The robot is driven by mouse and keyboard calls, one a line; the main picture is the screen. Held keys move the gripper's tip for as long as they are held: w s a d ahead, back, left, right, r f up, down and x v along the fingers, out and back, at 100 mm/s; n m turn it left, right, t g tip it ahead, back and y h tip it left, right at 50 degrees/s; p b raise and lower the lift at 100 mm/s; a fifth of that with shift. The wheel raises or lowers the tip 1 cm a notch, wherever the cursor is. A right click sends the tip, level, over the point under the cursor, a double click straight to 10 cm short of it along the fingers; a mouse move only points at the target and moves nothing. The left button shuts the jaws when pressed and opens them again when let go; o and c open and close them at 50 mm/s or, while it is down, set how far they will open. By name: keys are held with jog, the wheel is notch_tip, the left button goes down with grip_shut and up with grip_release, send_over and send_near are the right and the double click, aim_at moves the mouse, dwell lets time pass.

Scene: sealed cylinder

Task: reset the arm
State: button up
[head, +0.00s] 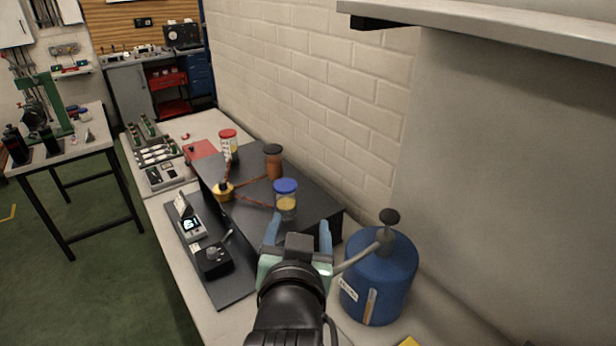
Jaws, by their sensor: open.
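My gripper (298,235) is in the lower middle of the head view. Its two blue fingers are apart, with nothing visible between them. It is above the workbench, in front of the dark box-shaped stand (318,212). A large blue cylinder (378,283) with a black knob and a grey hose stands upright just right of my gripper. The lower end of the hose is hidden behind my gripper. My black wrist hides part of the bench.
On the stand are a blue-lidded jar (286,203), a brown jar (273,164), a red-lidded jar (229,146) and a yellow fitting (223,190). Control devices (212,258) lie left. A grey shelf (500,25) overhangs upper right. Green floor (75,290) is open left.

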jog(key=s+r+n+t+b, duration=0.2)
jog(key=r+t, duration=0.5)
jog(key=r, duration=1.3)
jog(key=s+d+r+t, duration=0.1)
jog(key=s+r+t, duration=0.4)
jog(key=s+r, duration=0.6)
notch_tip(320, 180, up, 2)
jog(key=shift+t+y+b, duration=0.3)
jog(key=shift+b, duration=0.15)
jog(key=shift+d, duration=0.1)
